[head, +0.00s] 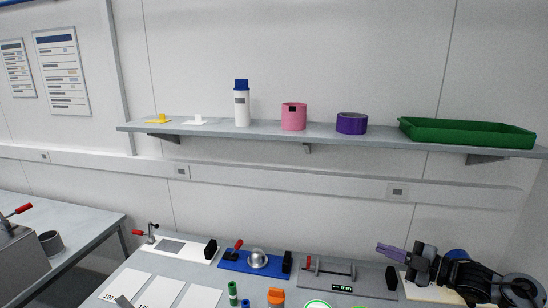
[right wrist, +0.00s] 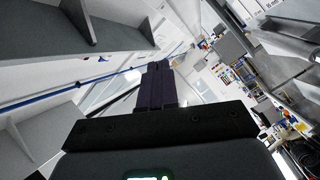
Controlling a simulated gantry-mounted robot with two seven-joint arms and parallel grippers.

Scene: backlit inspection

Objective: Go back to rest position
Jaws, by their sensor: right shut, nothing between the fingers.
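My right gripper (head: 388,251) reaches in from the right edge of the head view, over the right end of the bench. Its purple fingers point left and are shut with nothing between them. In the right wrist view the shut fingers (right wrist: 157,85) stand up in the middle, clear of any object. My left gripper cannot be seen in either view.
A wall shelf (head: 218,131) holds a white bottle (head: 242,107), a pink container (head: 293,116), purple tape (head: 351,123) and a green tray (head: 466,133). Below, the bench holds a blue fixture (head: 238,263), a grey fixture (head: 365,277) and small parts. A side table (head: 85,228) stands left.

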